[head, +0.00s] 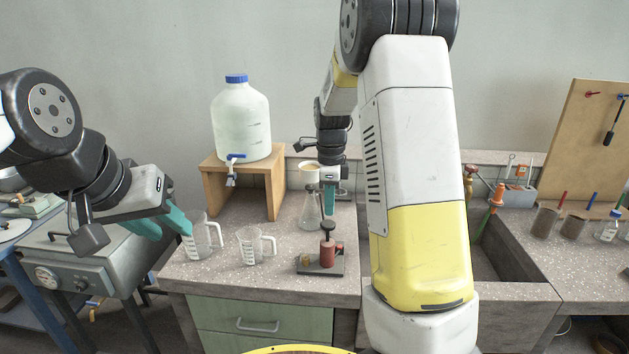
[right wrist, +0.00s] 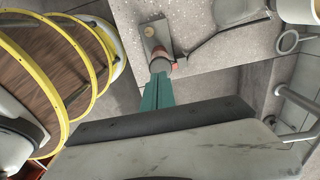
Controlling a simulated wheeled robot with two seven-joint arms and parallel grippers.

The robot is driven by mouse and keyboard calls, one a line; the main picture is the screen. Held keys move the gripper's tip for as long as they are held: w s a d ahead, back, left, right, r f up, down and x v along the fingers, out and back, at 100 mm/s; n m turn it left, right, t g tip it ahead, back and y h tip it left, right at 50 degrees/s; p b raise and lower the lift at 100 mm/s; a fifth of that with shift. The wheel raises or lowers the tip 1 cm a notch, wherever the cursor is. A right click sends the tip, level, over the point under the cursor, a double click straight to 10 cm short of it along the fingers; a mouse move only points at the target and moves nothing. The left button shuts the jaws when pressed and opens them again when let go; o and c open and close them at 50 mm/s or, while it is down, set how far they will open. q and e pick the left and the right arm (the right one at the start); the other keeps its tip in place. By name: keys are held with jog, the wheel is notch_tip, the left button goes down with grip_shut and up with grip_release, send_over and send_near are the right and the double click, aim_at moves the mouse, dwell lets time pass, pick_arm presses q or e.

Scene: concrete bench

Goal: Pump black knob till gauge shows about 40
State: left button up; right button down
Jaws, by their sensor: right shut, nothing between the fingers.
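The small hand pump stands on a dark base plate (head: 332,268) on the bench, with a red body (head: 327,254) and the black knob (head: 326,229) on top. A small brass gauge (head: 303,262) sits at the plate's left end; its reading is too small to tell. My right gripper (head: 329,209) points down with teal fingers shut and empty, just above the knob. In the right wrist view the shut fingertips (right wrist: 158,78) overlap the pump top, and the gauge (right wrist: 150,31) shows beyond. My left gripper (head: 168,230) is open and empty at the bench's left edge.
A glass flask (head: 311,214) stands close behind the pump. Two clear jugs (head: 199,242) (head: 250,250) stand to its left. A water bottle (head: 240,125) rests on a wooden stand (head: 270,185). A sink (head: 500,258) lies to the right, behind my right arm.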

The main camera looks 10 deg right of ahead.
aim_at(328, 222)
notch_tip(328, 222, up, 7)
jog(key=shift+a, duration=0.2)
dwell(0.6)
jog(key=r, duration=0.4)
jog(key=shift+w+d, duration=0.25)
jog(key=shift+w, duration=0.15)
jog(key=shift+f, duration=0.1)
notch_tip(328, 222, down, 14)
jog(key=shift+s, duration=0.1)
dwell(0.4)
